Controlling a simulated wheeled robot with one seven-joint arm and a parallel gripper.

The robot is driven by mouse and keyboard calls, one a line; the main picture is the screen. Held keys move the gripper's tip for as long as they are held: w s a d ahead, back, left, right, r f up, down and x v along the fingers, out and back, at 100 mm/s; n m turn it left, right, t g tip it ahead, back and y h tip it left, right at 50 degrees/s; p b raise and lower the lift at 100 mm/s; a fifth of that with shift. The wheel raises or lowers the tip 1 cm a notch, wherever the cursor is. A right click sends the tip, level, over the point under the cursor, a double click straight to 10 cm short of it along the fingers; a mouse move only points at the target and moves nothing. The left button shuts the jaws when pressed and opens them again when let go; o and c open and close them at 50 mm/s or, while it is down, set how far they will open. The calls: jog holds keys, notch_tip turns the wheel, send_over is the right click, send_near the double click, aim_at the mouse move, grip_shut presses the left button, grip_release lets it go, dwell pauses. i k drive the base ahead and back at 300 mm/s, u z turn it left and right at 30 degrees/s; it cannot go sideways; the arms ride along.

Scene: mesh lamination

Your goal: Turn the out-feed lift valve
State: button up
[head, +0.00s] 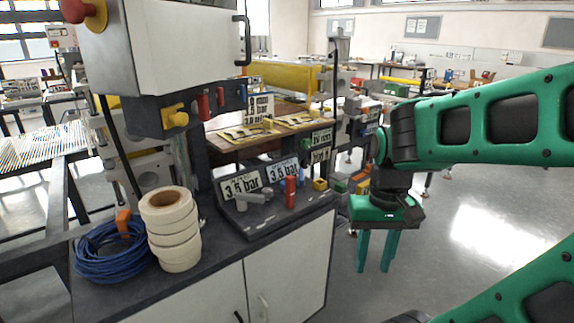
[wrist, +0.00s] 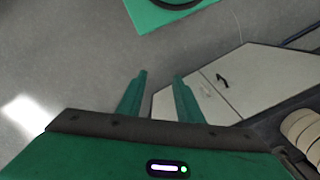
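A sloped dark valve panel (head: 262,221) stands on the cabinet top, with two "3,5 bar" plates. A grey lever (head: 252,198) lies in front of the left plate, and an upright red handle (head: 290,192) stands before the right plate. I cannot tell which of these is the out-feed lift valve, as the small labels are unreadable. My gripper (head: 374,268) points down over the floor, right of the cabinet and apart from the panel. It also shows in the wrist view (wrist: 160,76), its two fingers apart with nothing between them.
The white cabinet (head: 295,265) carries a stack of tape rolls (head: 170,230) and a coiled blue hose (head: 105,252) at its left. Above hangs a white box (head: 185,45) with yellow, red and blue fittings below it.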

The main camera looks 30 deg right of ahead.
aim_at(300, 177)
jog(key=i, duration=0.9)
